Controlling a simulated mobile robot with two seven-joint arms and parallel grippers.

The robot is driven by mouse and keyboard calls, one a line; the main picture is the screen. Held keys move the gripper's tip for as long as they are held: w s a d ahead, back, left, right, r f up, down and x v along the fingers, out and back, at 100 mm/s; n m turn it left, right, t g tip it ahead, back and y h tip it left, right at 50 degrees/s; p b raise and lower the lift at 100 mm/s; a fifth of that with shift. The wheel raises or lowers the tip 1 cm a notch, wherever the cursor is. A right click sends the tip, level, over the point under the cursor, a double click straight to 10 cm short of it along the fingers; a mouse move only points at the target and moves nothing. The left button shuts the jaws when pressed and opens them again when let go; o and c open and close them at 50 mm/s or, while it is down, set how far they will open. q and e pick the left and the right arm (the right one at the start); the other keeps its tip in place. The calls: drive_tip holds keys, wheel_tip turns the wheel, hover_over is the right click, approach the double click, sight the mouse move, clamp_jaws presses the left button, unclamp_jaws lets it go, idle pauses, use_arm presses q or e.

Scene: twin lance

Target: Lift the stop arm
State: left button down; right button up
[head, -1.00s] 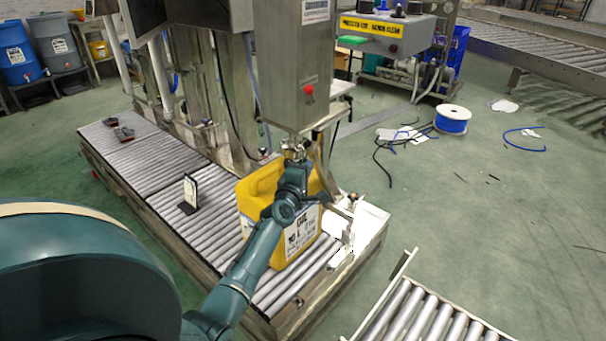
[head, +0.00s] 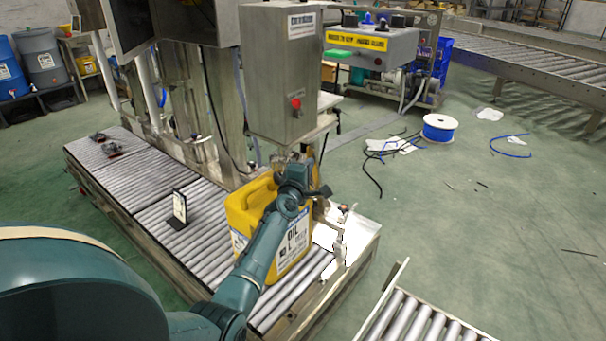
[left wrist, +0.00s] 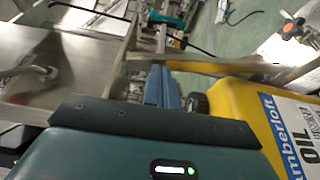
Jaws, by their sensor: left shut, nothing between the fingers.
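My left arm reaches over the roller conveyor in the head view. Its gripper (head: 290,160) is just under the grey control box, at the top of the yellow oil jug (head: 240,215), and is largely hidden by my own wrist. In the left wrist view the narrow bluish fingers (left wrist: 163,88) are shut and empty. A flat metal bar (left wrist: 240,68), apparently the stop arm, crosses just beyond the fingertips and passes over the jug (left wrist: 240,100). I cannot tell whether the fingers touch it. In the head view the bar is not clearly distinguishable. My right gripper is not in view.
The grey box (head: 280,75) with a red button hangs close above my left gripper. A small sign (head: 179,208) stands on the rollers (head: 200,235) left of the jug. Another roller conveyor (head: 425,318) is at lower right. A blue spool (head: 439,128) and loose cables lie on the floor.

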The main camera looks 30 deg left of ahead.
use_arm(q)
drive_tip(key=shift+w+r, duration=0.1)
drive_tip(key=shift+w, duration=0.15)
drive_tip(key=shift+w+d+r+b, duration=0.1)
drive_tip(key=shift+w+r+b, duration=0.1)
drive_tip(key=shift+w+b, duration=0.65)
drive_tip(key=shift+w+d+r+b, duration=0.15)
drive_tip(key=shift+w+b, duration=0.25)
drive_tip(key=shift+w, duration=0.85)
drive_tip(key=shift+w+r, duration=0.25)
drive_tip(key=shift+w, duration=0.2)
drive_tip(key=p+v, duration=0.4)
drive_tip(key=p, duration=0.3)
approach(317, 159)
drive_tip(key=shift+w+a+r, duration=0.1)
drive_tip(key=shift+w+r, duration=0.15)
drive_tip(key=shift+w, duration=0.75)
